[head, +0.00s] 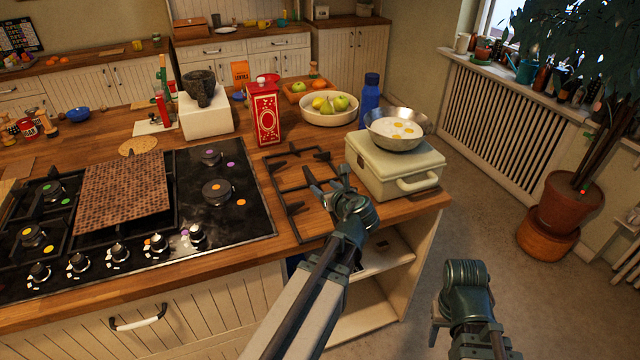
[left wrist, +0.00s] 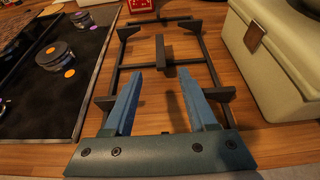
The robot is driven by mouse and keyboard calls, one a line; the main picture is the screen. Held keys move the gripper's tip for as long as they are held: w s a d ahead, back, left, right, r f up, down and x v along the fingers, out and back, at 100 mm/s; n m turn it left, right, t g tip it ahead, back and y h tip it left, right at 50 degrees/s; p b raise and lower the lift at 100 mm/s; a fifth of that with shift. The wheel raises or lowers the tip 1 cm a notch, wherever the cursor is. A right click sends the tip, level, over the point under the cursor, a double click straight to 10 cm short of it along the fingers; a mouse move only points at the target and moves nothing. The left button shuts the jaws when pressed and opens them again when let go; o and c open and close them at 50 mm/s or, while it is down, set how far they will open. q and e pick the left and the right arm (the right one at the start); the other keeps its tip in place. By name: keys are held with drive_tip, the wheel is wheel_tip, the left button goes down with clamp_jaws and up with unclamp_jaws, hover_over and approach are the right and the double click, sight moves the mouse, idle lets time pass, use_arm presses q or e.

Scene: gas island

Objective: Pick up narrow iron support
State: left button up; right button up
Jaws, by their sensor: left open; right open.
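The narrow iron support (head: 291,199) is a dark rectangular frame with inward prongs. It lies flat on the wooden counter, between the black gas hob and the cream box. It also shows in the left wrist view (left wrist: 117,77), running away from the camera. My left gripper (head: 333,190) is open and empty above the right near part of the support. In the left wrist view its two blue fingers (left wrist: 158,95) point along the frame, apart, with nothing between them in their grip. My right gripper (head: 440,318) is open and empty, low over the floor right of the counter.
The gas hob (head: 252,213) with a brown mat is left of the support. The cream box (head: 367,170) with a metal bowl of eggs (head: 398,126) stands close on its right. A red tin (head: 265,112) and fruit bowl (head: 328,112) stand behind it.

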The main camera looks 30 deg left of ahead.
sight(312, 177)
use_arm(q)
drive_tip(key=b+x, duration=0.3)
drive_tip(key=x, duration=0.4)
drive_tip(key=shift+w+f, duration=0.15)
drive_tip(key=shift+f, duration=0.1)
drive_tip(key=shift+w+a+f, duration=0.15)
drive_tip(key=shift+w+a, duration=0.2)
drive_tip(key=shift+a, duration=0.2)
drive_tip(key=b+x, duration=0.2)
drive_tip(key=x, duration=0.2)
drive_tip(key=shift+w+f, duration=0.15)
drive_tip(key=shift+w, duration=0.05)
drive_tip(key=shift+w+a+f, duration=0.1)
drive_tip(key=shift+w+a, duration=0.15)
drive_tip(key=shift+a, duration=0.15)
drive_tip(key=shift+c, duration=0.3)
clamp_jaws()
